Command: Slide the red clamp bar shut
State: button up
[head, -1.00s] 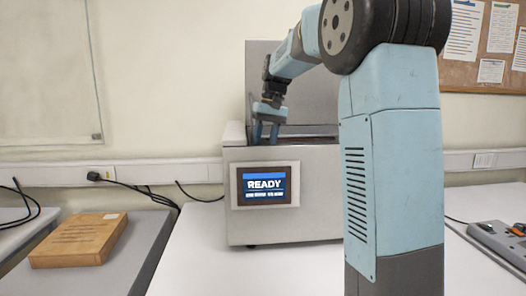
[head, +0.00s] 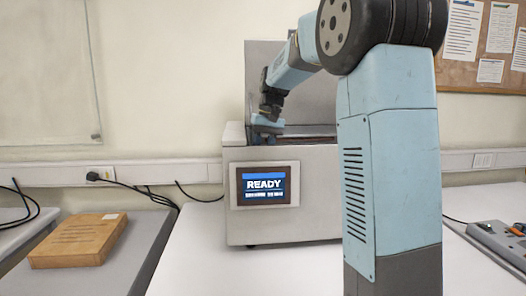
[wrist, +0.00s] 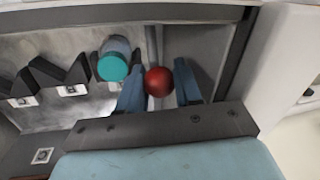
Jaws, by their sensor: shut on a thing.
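The clamp bar shows in the wrist view as a round red knob (wrist: 158,82) with a grey rod (wrist: 153,45) running up from it in the picture. My gripper (wrist: 160,86) has one blue finger on each side of the knob and is shut on it. In the head view my gripper (head: 267,124) reaches down into the open top of the grey machine (head: 320,190), and its fingertips are hidden behind the front wall. The clamp bar is hidden in the head view.
A teal-capped cylinder (wrist: 113,66) lies just left of the knob in the wrist view, with black notched blocks (wrist: 58,75) further left. The machine's screen (head: 265,185) reads READY. Its raised lid (head: 318,100) stands behind my arm. A brown box (head: 78,241) lies at left.

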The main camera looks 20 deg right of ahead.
grip_shut()
jog(key=shift+w+d+r, duration=0.1)
jog(key=shift+w+d, duration=0.05)
jog(key=shift+w, duration=0.45)
jog(key=shift+w+d+r, duration=0.1)
jog(key=shift+w+d, duration=0.05)
jog(key=shift+w, duration=0.45)
jog(key=o, duration=0.5)
grip_release()
jog(key=shift+o, duration=0.6)
jog(key=shift+w+f, duration=0.15)
notch_tip(320, 180, up, 13)
jog(key=d, duration=0.2)
jog(key=shift+d+r, duration=0.2)
jog(key=shift+d, duration=0.15)
